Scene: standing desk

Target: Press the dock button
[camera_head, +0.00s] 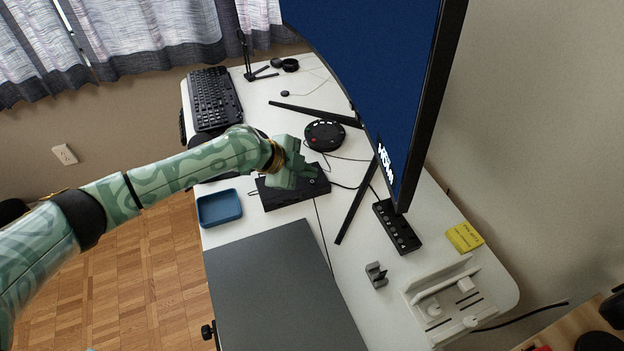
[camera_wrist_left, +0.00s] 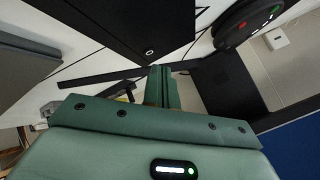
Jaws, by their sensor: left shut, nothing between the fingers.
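The dock (camera_head: 285,197) is a flat black box on the white desk, in the middle of the head view. Its button (camera_head: 312,181) is a small pale ring on the top. In the left wrist view the dock (camera_wrist_left: 125,22) is at the top, and the button (camera_wrist_left: 149,52) shows uncovered near its edge. My left gripper (camera_head: 306,177) is shut and empty, over the dock's far part and hiding some of it. In the wrist view its fingertips (camera_wrist_left: 162,72) appear just below the button; I cannot tell the height gap. My right gripper is not in view.
A round black speakerphone (camera_head: 324,136) sits behind the dock. The monitor (camera_head: 385,70) and its stand legs (camera_head: 356,200) are to the right. A blue tray (camera_head: 219,208) is left of the dock, and a closed grey laptop (camera_head: 275,290) is in front. Cables run nearby.

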